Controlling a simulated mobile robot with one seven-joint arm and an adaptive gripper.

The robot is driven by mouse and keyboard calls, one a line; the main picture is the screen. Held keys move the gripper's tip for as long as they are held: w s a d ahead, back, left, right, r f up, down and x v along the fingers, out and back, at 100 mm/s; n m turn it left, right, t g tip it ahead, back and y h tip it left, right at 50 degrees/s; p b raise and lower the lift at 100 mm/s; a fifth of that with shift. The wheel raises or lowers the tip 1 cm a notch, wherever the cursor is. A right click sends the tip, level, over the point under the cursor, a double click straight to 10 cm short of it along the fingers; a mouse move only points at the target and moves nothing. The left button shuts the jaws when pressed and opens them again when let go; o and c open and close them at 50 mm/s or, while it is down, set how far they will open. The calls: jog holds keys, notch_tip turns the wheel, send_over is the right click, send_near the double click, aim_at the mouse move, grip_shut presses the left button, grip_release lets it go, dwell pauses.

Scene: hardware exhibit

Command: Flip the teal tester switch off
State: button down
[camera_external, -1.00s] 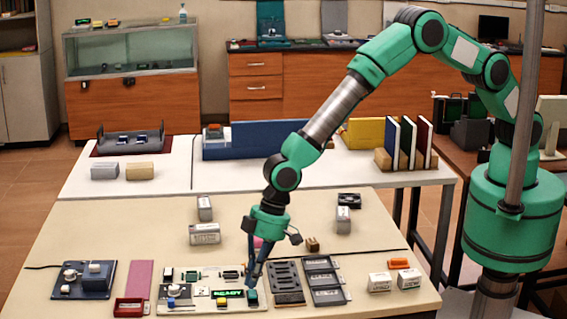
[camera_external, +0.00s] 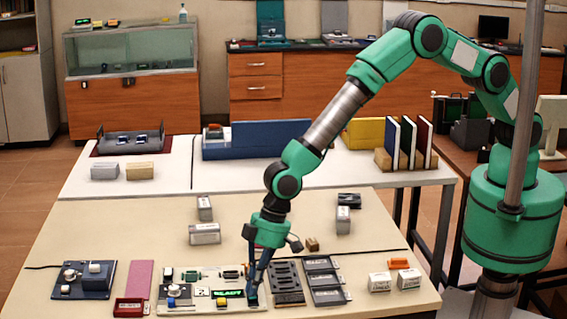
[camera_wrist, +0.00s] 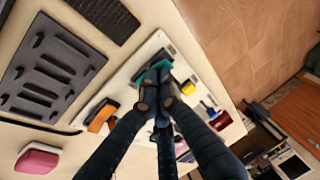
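The tester board (camera_external: 180,308) is a pale panel at the front of the table, with a green-lit display (camera_external: 228,294) and several coloured controls. The teal switch (camera_external: 252,301) is at its right end, partly hidden by my fingers. In the wrist view the teal switch (camera_wrist: 163,57) shows just beyond my fingertips. My gripper (camera_external: 251,290) points down at the switch from above, and its dark fingertips (camera_wrist: 158,82) are together with nothing visible between them. The tips look at or very near the switch; contact and the switch position cannot be told.
A dark slotted tray (camera_external: 286,282) and a grey compartment tray (camera_external: 325,281) stand close right of the board. A red bin (camera_external: 129,308) and a dark device (camera_external: 84,279) lie left. An orange control (camera_wrist: 101,115) and a pink block (camera_wrist: 37,158) show in the wrist view.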

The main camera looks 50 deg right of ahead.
jog(key=shift+s+a+f, duration=0.4)
jog(key=shift+s+a, duration=0.05)
jog(key=shift+s, duration=0.15)
jog(key=shift+s+f, duration=0.2)
jog(key=shift+f, duration=0.05)
dwell(0.6)
jog(key=shift+d+f, duration=0.1)
jog(key=shift+d, duration=0.05)
jog(key=shift+w+d+f+b, duration=0.25)
jog(key=shift+w+d+b, duration=0.15)
jog(key=shift+w+d, duration=0.3)
jog(key=shift+s+d, duration=0.1)
jog(key=shift+r, duration=0.1)
jog(key=shift+w+r+p, duration=0.2)
jog(key=shift+r+p, duration=0.1)
jog(key=shift+r, duration=0.3)
jog(key=r, duration=0.3)
jog(key=r+p, duration=0.1)
jog(key=shift+w+d+r, duration=0.1)
jog(key=shift+w+r, duration=0.1)
jog(key=shift+w, duration=0.15)
jog(key=s+a+p+v, duration=0.1)
jog(key=v, duration=0.8)
jog(key=shift+r, duration=0.4)
